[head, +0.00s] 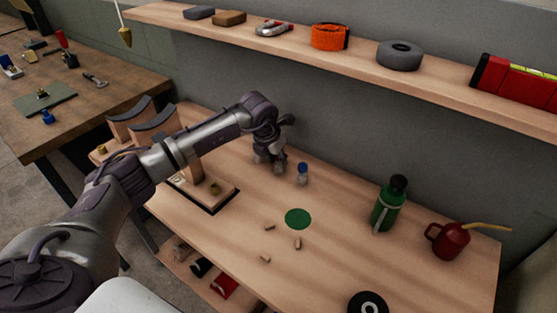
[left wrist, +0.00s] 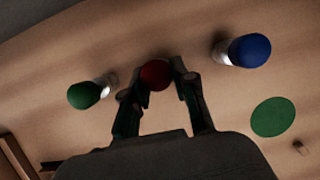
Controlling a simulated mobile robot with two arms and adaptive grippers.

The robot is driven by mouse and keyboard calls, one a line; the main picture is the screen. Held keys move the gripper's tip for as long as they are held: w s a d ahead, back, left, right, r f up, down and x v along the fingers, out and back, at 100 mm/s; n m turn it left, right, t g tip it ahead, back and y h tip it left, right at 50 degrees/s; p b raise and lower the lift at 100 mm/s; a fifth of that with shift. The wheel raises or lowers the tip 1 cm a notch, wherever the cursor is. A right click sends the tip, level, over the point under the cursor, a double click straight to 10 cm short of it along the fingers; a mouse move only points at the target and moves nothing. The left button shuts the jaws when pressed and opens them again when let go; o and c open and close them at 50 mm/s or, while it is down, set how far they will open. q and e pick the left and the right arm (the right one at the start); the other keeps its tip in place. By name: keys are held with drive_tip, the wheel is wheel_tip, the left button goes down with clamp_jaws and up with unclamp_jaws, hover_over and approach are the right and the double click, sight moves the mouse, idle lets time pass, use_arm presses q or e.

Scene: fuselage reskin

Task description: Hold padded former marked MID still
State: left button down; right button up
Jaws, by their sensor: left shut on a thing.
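Wooden formers with dark curved padded tops (head: 155,122) stand at the left end of the bench, partly hidden behind my left arm. I cannot read a MID mark on them. My left gripper (head: 268,163) is low over the bench, to the right of the formers and apart from them. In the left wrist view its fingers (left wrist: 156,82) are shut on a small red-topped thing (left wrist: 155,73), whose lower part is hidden. My right gripper is not in view.
A blue-capped vial (head: 302,174) stands close to the right of my left gripper. A green-capped vial (left wrist: 84,95) shows on its other side. A green disc (head: 297,218), small pegs, a green bottle (head: 388,205) and a red oil can (head: 449,240) are further right. A shelf (head: 360,52) runs above.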

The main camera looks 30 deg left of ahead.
use_arm(q)
drive_tip(key=shift+r+p, duration=0.3)
drive_tip(key=shift+r, duration=0.15)
drive_tip(key=shift+r+p, duration=0.65)
drive_tip(key=shift+r, duration=0.35)
drive_tip(key=shift+r+p, duration=0.9)
drive_tip(key=shift+r, duration=0.55)
